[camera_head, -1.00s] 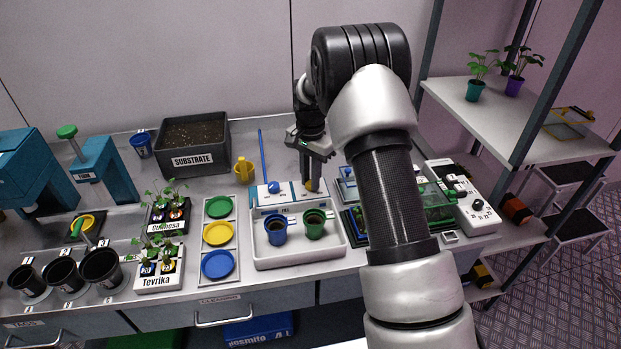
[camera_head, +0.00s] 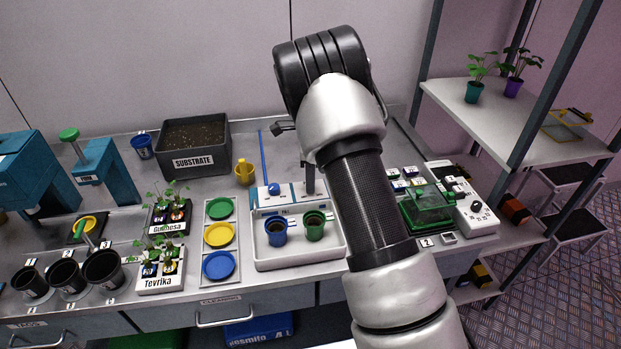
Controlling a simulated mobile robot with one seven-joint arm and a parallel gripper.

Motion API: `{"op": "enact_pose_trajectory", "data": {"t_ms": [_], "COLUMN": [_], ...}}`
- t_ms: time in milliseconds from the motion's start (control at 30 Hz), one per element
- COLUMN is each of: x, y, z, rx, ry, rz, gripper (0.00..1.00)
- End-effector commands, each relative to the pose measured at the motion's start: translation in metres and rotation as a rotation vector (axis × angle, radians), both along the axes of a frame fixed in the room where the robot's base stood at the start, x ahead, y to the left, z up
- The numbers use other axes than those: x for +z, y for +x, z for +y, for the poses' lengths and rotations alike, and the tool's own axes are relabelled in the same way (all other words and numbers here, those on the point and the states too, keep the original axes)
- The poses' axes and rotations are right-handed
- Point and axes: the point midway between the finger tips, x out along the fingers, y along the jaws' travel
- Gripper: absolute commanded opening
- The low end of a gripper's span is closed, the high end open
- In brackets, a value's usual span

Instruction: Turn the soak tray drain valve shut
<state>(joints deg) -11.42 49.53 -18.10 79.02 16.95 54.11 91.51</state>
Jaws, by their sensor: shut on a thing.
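The white soak tray (camera_head: 298,260) stands at the bench front, holding a blue pot (camera_head: 276,232) and a green pot (camera_head: 314,226). Along its back is a raised blue-and-white panel with a blue knob (camera_head: 274,188) and a long blue lever (camera_head: 263,155) at its left part. My gripper (camera_head: 311,187) points down at the right part of this panel, at the drain valve. It is shut on the valve's handle, which the fingers and my arm hide. My arm covers most of the gripper, so the handle's angle cannot be seen.
A yellow jug (camera_head: 245,172) and the substrate bin (camera_head: 228,150) stand behind left. Colored saucers (camera_head: 219,234) lie left of the tray. A green-lidded box (camera_head: 427,207) and a white dial unit (camera_head: 478,213) stand to the right, partly close to my arm.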

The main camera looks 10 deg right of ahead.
Motion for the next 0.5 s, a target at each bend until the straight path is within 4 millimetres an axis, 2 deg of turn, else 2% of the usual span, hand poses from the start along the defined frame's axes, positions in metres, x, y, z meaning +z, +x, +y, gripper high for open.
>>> {"op": "enact_pose_trajectory", "data": {"t_ms": [500], "x": [0.001], "y": [0.0003], "z": [0.0012], "rx": [-0.427], "ry": [0.0], "rz": [0.0], "gripper": [0.0]}}
